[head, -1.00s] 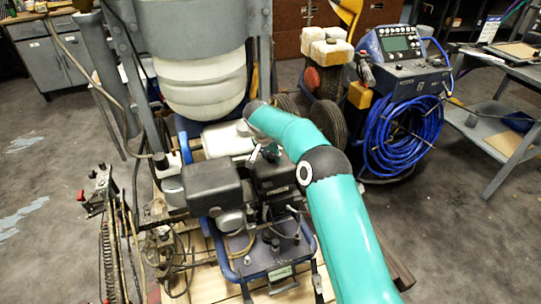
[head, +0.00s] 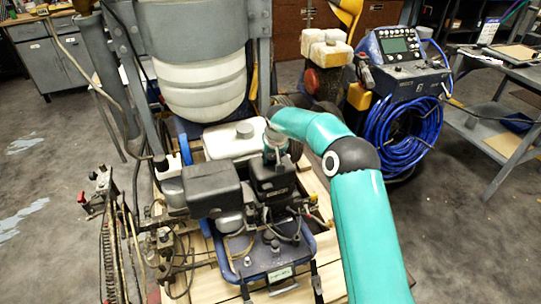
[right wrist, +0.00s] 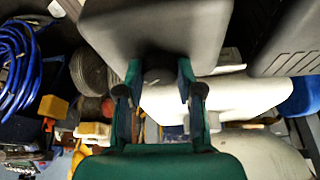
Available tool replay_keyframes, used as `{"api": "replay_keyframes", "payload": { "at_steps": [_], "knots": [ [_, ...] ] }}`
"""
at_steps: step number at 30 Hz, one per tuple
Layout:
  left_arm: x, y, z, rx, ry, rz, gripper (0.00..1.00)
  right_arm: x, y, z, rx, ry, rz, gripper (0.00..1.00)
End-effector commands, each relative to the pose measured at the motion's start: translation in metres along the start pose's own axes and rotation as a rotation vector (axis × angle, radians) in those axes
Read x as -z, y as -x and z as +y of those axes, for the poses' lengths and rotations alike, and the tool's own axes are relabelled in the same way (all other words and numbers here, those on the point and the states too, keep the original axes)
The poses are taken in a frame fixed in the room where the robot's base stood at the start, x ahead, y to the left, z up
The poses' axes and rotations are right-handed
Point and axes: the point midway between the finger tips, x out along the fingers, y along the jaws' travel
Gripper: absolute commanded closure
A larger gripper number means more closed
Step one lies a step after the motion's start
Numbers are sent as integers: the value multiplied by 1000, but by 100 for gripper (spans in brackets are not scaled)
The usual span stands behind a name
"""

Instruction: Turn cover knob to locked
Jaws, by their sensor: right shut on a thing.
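The black engine cover box (head: 274,184) sits on the line striper's engine, right of a second dark box. In the right wrist view, the dark cover (right wrist: 155,28) fills the top middle. A round black cover knob (right wrist: 160,76) shows at its edge, between my fingers. My right gripper (right wrist: 160,82) is shut on the knob, one finger on each side. In the head view, my right gripper (head: 276,153) is at the far edge of the cover and hides the knob. Any lock marking is too small to read. My left gripper is not in view.
A white tank (head: 233,139) stands just behind the cover. The second dark box (head: 212,188) is close on the left. Hoses and cables surround the engine. A blue hose coil (head: 403,135) hangs on a machine at the right. Open floor lies at the lower right.

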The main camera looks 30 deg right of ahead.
Motion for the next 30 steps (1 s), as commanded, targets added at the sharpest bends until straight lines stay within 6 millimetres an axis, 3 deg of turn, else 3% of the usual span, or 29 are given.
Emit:
{"api": "replay_keyframes", "payload": {
  "at_steps": [12, 30],
  "knots": [
    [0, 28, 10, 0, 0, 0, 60, 3, 3, 2, 153, 359, 5, 98],
    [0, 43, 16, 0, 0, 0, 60, 5, 0, 6, 329, 796, 7, 98]
  ]
}}
